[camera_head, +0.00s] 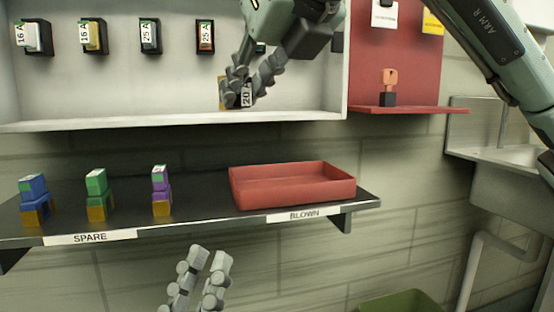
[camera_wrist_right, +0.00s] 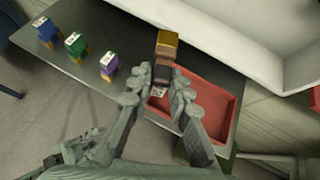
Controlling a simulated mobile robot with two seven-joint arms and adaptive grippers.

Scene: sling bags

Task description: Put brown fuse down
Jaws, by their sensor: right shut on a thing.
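My right gripper (camera_head: 246,92) is shut on the brown fuse, whose dark face marked 20 (camera_head: 246,97) and gold end show between the fingers. In the right wrist view the fuse (camera_wrist_right: 165,53) sticks out past the fingertips, brown with a gold end. In the head view it is in front of the panel's lower edge, above the shelf. The red tray (camera_head: 290,197) sits on the shelf over the label BLOWN and looks empty. My left gripper (camera_head: 210,258) is below the shelf, empty, its fingers apart.
Blue (camera_head: 34,200), green (camera_head: 98,195) and purple (camera_head: 161,191) fuses stand on the shelf (camera_head: 200,222) by the label SPARE. Several fuses sit in the panel above. A red board (camera_head: 405,60) holds an orange key-like piece (camera_head: 390,80). A sink (camera_head: 500,170) is at right.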

